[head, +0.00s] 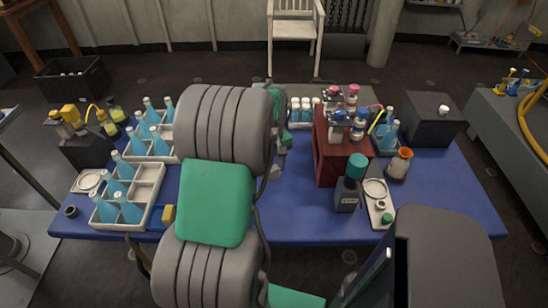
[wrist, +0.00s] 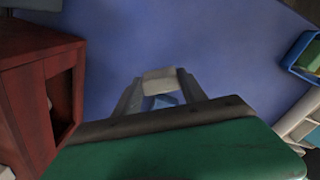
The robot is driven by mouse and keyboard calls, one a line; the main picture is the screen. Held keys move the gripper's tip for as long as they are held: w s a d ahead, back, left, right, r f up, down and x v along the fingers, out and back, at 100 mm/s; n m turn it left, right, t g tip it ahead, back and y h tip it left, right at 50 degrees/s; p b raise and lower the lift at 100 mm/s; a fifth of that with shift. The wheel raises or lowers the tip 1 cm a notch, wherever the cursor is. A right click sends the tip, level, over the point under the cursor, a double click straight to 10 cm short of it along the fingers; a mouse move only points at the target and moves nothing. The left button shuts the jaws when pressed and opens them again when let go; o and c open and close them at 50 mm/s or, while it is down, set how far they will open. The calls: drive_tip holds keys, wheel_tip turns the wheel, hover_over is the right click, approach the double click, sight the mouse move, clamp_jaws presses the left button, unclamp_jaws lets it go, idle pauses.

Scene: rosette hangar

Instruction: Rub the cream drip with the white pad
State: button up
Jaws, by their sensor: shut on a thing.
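In the wrist view my gripper (wrist: 160,84) points at the blue tabletop, with its two fingers on either side of a pale pad (wrist: 160,78). The gripper is shut on this pad, which looks whitish grey. A small light blue patch shows between the fingers; I cannot tell what it is. I cannot make out the cream drip in either view; the arm hides the middle of the table.
A dark red open-fronted cabinet (head: 328,158) stands right of my arm; it also shows at left in the wrist view (wrist: 35,95). Bottle crates (head: 150,190) stand at left, near a small blue tray (wrist: 298,62). Blue tabletop (head: 295,200) is clear between.

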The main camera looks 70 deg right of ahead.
drive_tip(key=shift+r+p, duration=0.85)
drive_tip(key=shift+r, duration=0.65)
